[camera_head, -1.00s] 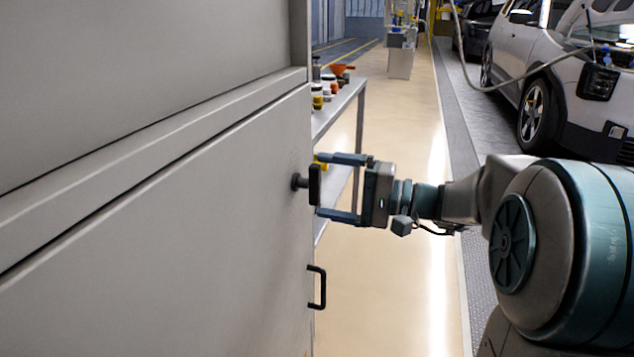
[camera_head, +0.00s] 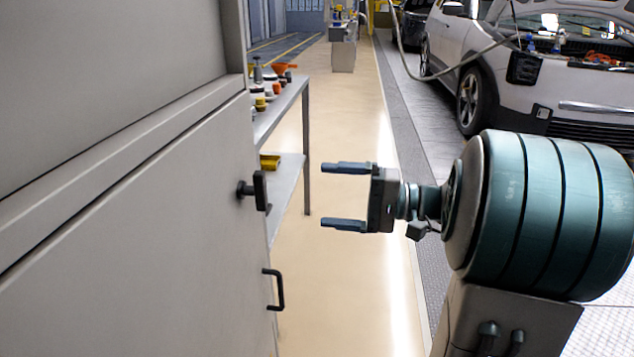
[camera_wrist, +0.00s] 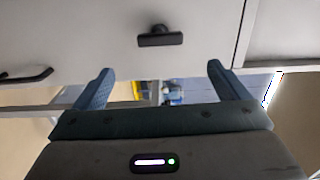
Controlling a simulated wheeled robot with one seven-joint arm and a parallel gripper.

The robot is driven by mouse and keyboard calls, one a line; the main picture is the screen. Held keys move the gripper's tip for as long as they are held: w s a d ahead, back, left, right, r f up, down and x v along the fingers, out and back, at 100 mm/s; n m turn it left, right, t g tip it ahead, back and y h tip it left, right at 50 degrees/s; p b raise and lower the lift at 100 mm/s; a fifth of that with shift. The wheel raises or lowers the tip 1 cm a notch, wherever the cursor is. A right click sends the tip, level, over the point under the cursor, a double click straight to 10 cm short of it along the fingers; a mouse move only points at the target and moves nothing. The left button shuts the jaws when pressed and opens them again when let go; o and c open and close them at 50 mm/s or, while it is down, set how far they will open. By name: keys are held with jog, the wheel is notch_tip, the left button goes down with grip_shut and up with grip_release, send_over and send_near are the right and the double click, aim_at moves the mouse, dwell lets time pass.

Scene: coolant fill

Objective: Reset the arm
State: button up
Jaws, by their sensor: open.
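My gripper (camera_head: 345,196) is open and empty, its two blue fingers pointing left at the grey cabinet. It is apart from the black knob handle (camera_head: 260,190) on the cabinet door (camera_head: 170,250), with a clear gap of floor showing between them. In the wrist view my gripper (camera_wrist: 160,90) shows its fingers spread, with the knob handle (camera_wrist: 160,37) beyond the fingertips and nothing between them. The cabinet door looks closed.
A lower black pull handle (camera_head: 275,289) is on the same cabinet. A metal shelf table (camera_head: 290,108) with bottles and a funnel stands behind it. A white car (camera_head: 540,80) with its hood up is at the right. The floor (camera_head: 345,290) between is clear.

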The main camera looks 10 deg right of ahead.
jog(key=shift+a+r, duration=0.1)
jog(key=s+a+r+n+g+h+p, duration=0.1)
jog(key=s+a+r+g+h+p, duration=0.2)
jog(key=s+p, duration=0.4)
jog(key=s+a+r+g+h+p, duration=0.25)
jog(key=s+a+h+p, duration=0.2)
jog(key=p, duration=0.45)
jog(key=s+d+r+n+t+h+p, duration=0.1)
jog(key=s+d+r+n+h+p, duration=0.2)
jog(key=r+h+p, duration=0.6)
jog(key=s+d+p, duration=0.1)
jog(key=d+p, duration=0.1)
jog(key=p, duration=0.2)
jog(key=shift+d+r+p, duration=0.15)
jog(key=shift+r+p, duration=0.05)
jog(key=shift+p, duration=0.2)
jog(key=shift+t, duration=0.25)
